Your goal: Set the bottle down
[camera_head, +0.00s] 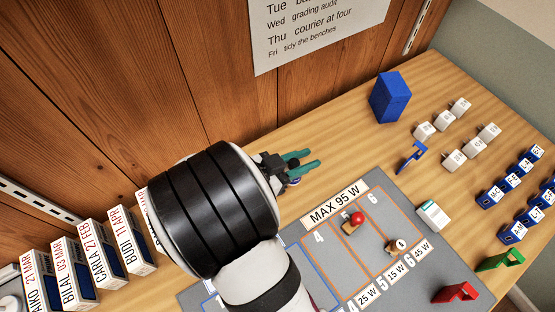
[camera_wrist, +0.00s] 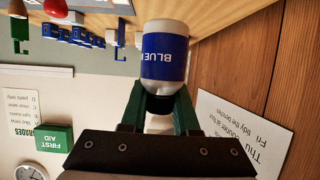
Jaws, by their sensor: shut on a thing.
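The bottle (camera_wrist: 164,67) is white with a blue label that reads "BLUE" and more text cut off by its curve. It shows large in the wrist view, between the green fingers of my gripper. My gripper (camera_head: 304,162) is shut on it. In the head view the gripper reaches right over the wooden bench, near the back wall and behind the grey mat. There the bottle is mostly hidden, and I cannot tell whether it touches the bench.
The grey mat (camera_head: 327,238) holds a red-topped piece (camera_head: 355,219) and a small round-topped piece (camera_head: 397,245). A blue block (camera_head: 390,97) stands at the back right. White and blue boxes fill the right side. Labelled boxes (camera_head: 80,270) line the left. Bare bench lies right of my gripper.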

